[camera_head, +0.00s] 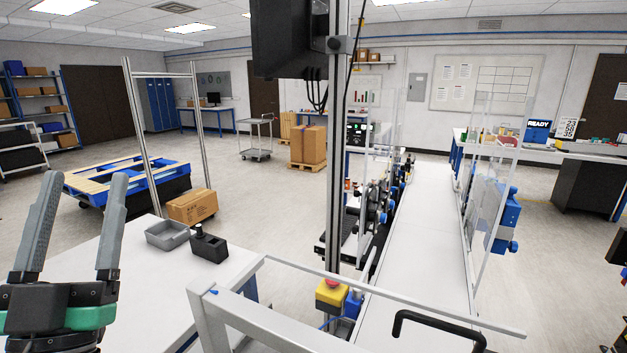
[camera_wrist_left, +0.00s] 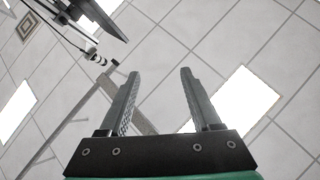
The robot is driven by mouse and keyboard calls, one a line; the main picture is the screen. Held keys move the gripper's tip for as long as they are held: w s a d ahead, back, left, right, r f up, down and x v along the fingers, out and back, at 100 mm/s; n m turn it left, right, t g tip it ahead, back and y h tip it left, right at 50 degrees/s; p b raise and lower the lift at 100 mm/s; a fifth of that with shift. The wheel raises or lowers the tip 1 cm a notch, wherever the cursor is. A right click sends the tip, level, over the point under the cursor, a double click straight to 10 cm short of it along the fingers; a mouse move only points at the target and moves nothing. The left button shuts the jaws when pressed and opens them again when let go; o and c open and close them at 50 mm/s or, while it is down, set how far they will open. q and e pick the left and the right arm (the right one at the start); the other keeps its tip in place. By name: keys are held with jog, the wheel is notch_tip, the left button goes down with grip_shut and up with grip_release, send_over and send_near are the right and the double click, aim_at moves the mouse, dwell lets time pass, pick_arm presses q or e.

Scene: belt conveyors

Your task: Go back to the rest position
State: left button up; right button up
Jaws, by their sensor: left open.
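My left gripper (camera_head: 78,225) is at the lower left of the head view, its two grey fingers pointing up and spread apart. Nothing is between the fingers. My right gripper does not show in either view.
A white table (camera_head: 135,290) holds a grey tray (camera_head: 168,234) and a small black block-like device (camera_head: 209,246). A white belt conveyor (camera_head: 425,240) runs away on the right, with a metal post (camera_head: 337,180) beside it. A red-and-yellow emergency button (camera_head: 331,292) stands near the front.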

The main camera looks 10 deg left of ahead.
pick_arm(q)
jog(key=s+d+r+m+t+h+p, duration=0.1)
jog(key=s+d+r+h, duration=0.2)
jog(key=d+r+h, duration=0.15)
jog(key=s+d+r+m+h, duration=0.1)
jog(key=s+d+r+h, duration=0.2)
jog(key=d+h, duration=0.3)
notch_tip(320, 180, up, 37)
jog(key=p, duration=3.8)
jog(key=shift+w+d, duration=0.2)
jog(key=shift+d, duration=0.15)
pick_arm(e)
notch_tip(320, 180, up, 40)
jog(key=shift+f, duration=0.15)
